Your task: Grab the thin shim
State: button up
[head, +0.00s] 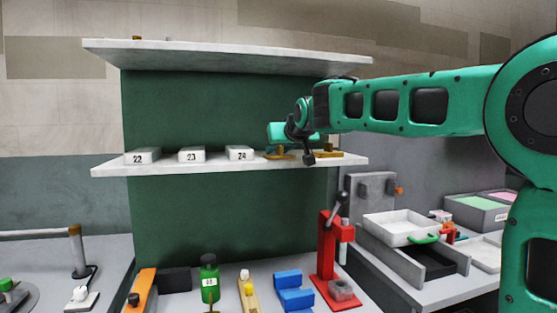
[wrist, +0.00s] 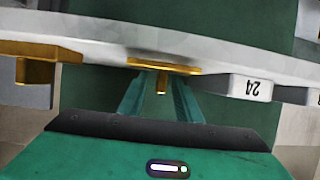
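Two brass pieces lie on the middle shelf. One brass piece (head: 280,156) is directly by my gripper (head: 284,138); the other (head: 329,154) is to its right. In the wrist view, which is upside down, the nearer piece (wrist: 165,66) is a thin flat plate with a small tab, and I take it for the thin shim. The other piece (wrist: 38,66) looks thicker, with a chunky block. My gripper (wrist: 161,84) is open, its two green fingers either side of the tab with visible gaps. Whether the fingertips touch the plate cannot be told.
White blocks labelled 22 (head: 140,156), 23 (head: 191,154) and 24 (head: 239,153) stand left on the shelf (head: 120,170). An upper shelf (head: 220,58) hangs above my gripper. Below are a red press (head: 327,250), blue blocks (head: 290,290) and a green bottle (head: 209,282).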

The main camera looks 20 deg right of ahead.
jog(key=shift+c, duration=0.7)
grip_shut()
